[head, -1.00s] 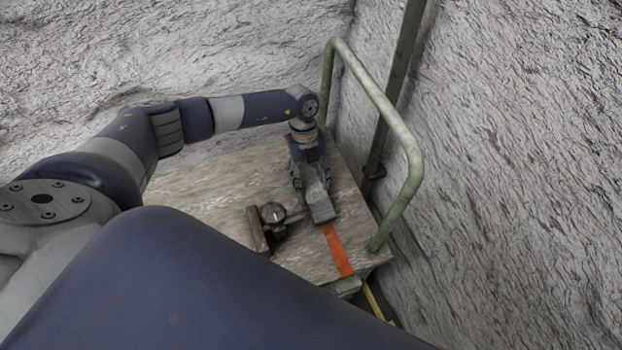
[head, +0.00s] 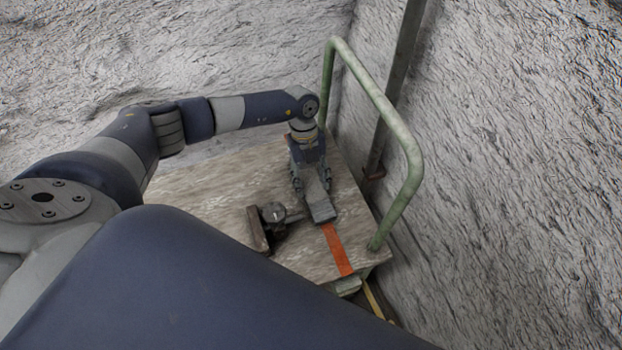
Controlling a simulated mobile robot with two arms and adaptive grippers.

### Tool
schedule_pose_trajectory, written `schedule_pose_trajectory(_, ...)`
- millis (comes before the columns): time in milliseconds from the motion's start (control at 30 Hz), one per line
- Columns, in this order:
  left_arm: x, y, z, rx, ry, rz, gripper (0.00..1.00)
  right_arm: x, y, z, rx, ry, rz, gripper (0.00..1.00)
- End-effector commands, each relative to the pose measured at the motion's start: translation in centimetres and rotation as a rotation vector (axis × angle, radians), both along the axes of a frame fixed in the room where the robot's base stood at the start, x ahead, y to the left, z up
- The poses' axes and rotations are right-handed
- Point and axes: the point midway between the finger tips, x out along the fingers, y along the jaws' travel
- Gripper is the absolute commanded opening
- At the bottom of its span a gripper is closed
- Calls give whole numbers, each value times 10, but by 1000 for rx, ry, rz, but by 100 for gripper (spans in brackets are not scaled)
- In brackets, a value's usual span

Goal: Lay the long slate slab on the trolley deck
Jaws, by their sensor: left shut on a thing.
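The long slate slab (head: 319,205) is a narrow grey piece held beneath my left gripper (head: 311,184). The gripper is shut on it and points down over the trolley deck (head: 215,200), a worn, pale wooden board. The slab's near end sticks out toward the orange strip (head: 337,250) on the deck. Its far part is hidden by the gripper. I cannot tell whether the slab touches the deck. My right gripper is not in view.
A dark metal clamp-like object with a round part (head: 271,215) sits on the deck left of the slab. The trolley's green handle rail (head: 402,140) rises at the right. Rough grey rock walls (head: 510,170) and a vertical pipe (head: 397,85) stand behind it. The deck's left part looks clear.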

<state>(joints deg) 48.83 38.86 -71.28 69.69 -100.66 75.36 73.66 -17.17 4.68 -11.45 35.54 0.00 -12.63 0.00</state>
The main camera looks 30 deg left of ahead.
Motion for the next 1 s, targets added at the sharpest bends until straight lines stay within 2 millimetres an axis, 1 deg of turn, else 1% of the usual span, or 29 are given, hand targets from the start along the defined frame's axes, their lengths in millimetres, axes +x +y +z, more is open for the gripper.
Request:
schedule_pose_trajectory(600,1,-1,-10,-1,-1,1,0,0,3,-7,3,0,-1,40)
schedule_pose_trajectory(633,1,-1,-10,-2,-2,1,52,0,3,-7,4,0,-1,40)
schedule_pose_trajectory(667,1,-1,-10,-2,-2,1,59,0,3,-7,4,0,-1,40)
schedule_pose_trajectory(700,1,-1,-10,-2,-2,1,68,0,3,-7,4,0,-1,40)
schedule_pose_trajectory(733,1,-1,-10,-1,-1,1,73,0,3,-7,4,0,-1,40)
schedule_pose_trajectory(1000,0,0,-11,-1,-1,0,73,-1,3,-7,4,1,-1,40)
